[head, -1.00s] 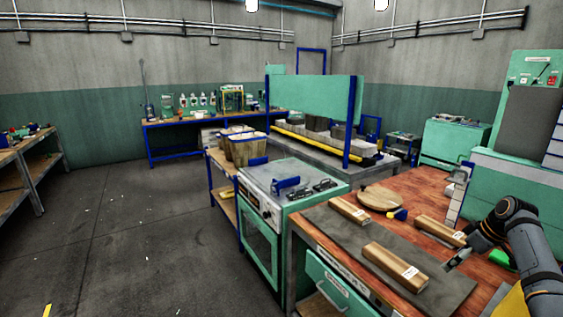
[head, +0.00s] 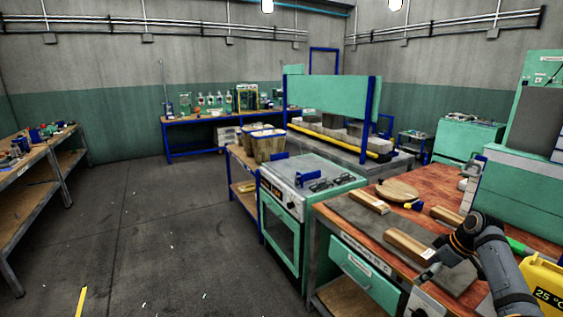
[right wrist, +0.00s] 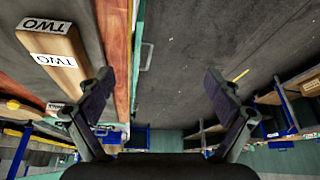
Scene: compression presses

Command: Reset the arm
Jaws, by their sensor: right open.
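My right arm reaches in from the lower right of the head view over the workbench. Its gripper shows clearly in the right wrist view (right wrist: 158,92), with its two dark fingers wide apart and nothing between them. A wooden block labelled TWO (right wrist: 52,42) lies to the left of the fingers, outside the jaws. In the head view, my right wrist is close to the nearest wooden block (head: 408,246), and the fingers are hard to make out. My left arm and gripper are not in view.
The wooden workbench (head: 462,182) holds a dark mat (head: 365,225), more wooden blocks (head: 370,202), a round wooden board (head: 397,190) and a yellow container (head: 543,285). A green oven-like unit (head: 283,237) adjoins it. Open floor (head: 150,230) lies to the left.

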